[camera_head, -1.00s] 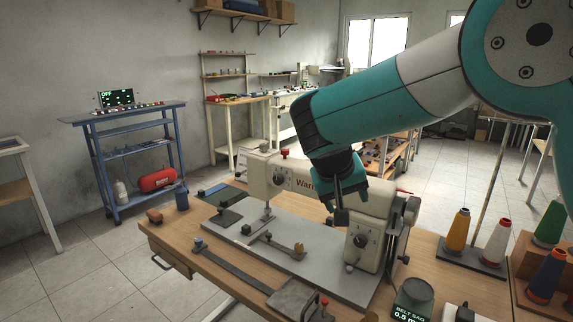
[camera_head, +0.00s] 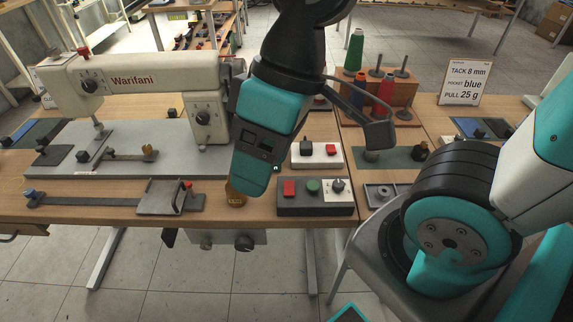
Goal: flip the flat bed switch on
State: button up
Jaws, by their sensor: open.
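The flat-bed sewing machine (camera_head: 150,80), cream and marked Warifani, stands at the left on its grey bed (camera_head: 125,150). A grey control box (camera_head: 315,209) at the table's front edge carries a red button (camera_head: 289,188), a green button (camera_head: 313,186) and a small knob or lever on a white plate (camera_head: 338,187). A white box (camera_head: 316,155) behind it has a black switch (camera_head: 306,146) and a red piece. I cannot tell which is the flat bed switch.
A grey clamp plate (camera_head: 170,197) and an amber round piece (camera_head: 236,194) lie left of the control box. Thread spools (camera_head: 383,92) stand behind, with a sign (camera_head: 463,84) to their right. A grey stool or chair (camera_head: 370,245) is at the front right.

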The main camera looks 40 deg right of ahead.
aim_at(288, 185)
jog(key=z, duration=0.85)
jog(key=k, duration=0.8)
jog(key=u, duration=0.75)
jog(key=i, duration=0.5)
jog(key=u, duration=0.05)
